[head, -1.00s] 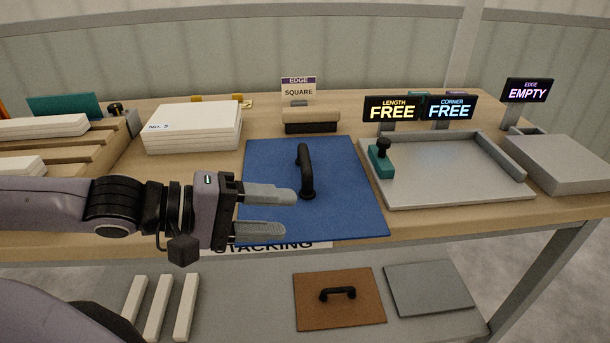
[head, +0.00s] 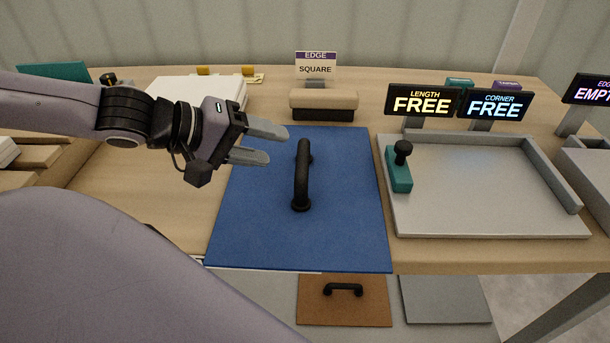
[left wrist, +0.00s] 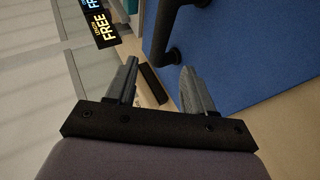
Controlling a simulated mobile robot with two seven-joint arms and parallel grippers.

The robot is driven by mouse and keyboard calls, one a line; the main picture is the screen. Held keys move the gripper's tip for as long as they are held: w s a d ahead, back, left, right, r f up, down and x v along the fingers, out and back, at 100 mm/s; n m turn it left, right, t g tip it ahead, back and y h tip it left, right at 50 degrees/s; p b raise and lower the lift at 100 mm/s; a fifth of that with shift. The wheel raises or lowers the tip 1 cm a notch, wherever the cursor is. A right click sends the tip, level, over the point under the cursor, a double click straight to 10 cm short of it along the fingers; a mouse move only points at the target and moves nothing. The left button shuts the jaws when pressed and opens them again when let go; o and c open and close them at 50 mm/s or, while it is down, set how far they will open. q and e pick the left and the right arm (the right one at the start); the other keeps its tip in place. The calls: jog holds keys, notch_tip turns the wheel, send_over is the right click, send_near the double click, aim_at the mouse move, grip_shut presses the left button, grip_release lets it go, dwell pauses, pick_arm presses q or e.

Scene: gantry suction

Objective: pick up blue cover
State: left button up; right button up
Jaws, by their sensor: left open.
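The blue cover (head: 345,215) is a flat blue panel lying on the wooden table, with a black arched handle (head: 301,175) standing up from its middle. My left gripper (head: 278,143) is open and empty, to the left of the handle and above the cover's far left part. In the left wrist view the open fingers (left wrist: 155,88) show with nothing between them in their grasp. The blue cover (left wrist: 245,50) fills the upper right there, with the black handle (left wrist: 172,35) beyond the fingertips. My right gripper is not in view.
A grey tray (head: 480,200) with a teal block with a black knob (head: 399,168) stands right of the cover. A beige-topped black block (head: 324,103) sits behind it. White stacked panels (head: 190,88) lie at back left. A brown panel with a handle (head: 345,305) lies on the shelf below.

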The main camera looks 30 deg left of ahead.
aim_at(298, 156)
pick_arm(q)
jog(key=shift+w+d+f, duration=0.45)
jog(key=shift+d, duration=0.15)
jog(key=shift+w+d+f, duration=0.4)
jog(key=shift+d, duration=0.2)
jog(key=shift+x, duration=1.15)
grip_shut()
